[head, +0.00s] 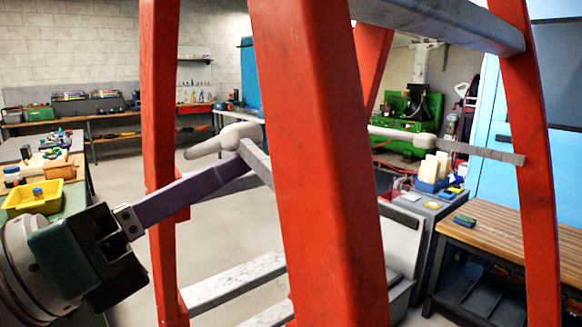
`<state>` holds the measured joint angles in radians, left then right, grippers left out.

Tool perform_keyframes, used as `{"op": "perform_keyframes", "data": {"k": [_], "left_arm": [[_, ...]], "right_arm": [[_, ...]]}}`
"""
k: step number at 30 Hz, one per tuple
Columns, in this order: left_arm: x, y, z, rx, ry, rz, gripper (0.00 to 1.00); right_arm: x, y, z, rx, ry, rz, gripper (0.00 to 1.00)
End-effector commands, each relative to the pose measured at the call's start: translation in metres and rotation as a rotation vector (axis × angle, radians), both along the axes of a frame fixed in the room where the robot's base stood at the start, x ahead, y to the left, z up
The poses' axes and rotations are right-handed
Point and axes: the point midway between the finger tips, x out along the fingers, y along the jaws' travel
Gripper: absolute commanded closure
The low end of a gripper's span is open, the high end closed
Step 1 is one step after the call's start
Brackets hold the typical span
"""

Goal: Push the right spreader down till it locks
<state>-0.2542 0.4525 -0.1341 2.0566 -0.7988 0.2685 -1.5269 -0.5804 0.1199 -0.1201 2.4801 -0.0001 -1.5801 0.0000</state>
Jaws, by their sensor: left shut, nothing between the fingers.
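A red stepladder (322,180) fills the middle of the head view. The right spreader (480,152) is a grey bar with a pale knuckle, running to the right-hand red leg; it looks nearly straight, but I cannot tell whether it is locked. The other spreader (258,163), left of the near leg, has a pale knuckle and a bar sloping down behind that leg. My left gripper (238,168) comes in from the lower left, shut and empty, its long purple fingers close to this left spreader; contact is unclear. My right gripper is out of view.
Pale ladder steps (235,283) cross low between the legs. A bench with a yellow bin (33,198) stands at the left, and a wooden workbench (515,232) at the right. The floor beyond the ladder is clear.

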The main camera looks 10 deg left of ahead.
Motion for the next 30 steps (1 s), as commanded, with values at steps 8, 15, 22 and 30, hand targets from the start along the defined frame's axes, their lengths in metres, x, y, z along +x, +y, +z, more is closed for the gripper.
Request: {"op": "perform_keyframes", "data": {"k": [8,15,22,30], "left_arm": [[0.001,0.001,0.010,-0.040,0.031,0.001,1.00],[0.004,0.004,0.033,-0.140,0.108,0.001,1.00],[0.011,0.014,0.063,-0.304,0.238,0.002,1.00],[0.024,0.031,0.088,-0.494,0.385,0.003,1.00]], "right_arm": [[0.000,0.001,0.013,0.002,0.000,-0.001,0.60],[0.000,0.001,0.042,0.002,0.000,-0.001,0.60],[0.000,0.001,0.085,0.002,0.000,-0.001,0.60],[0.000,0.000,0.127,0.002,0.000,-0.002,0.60]]}}
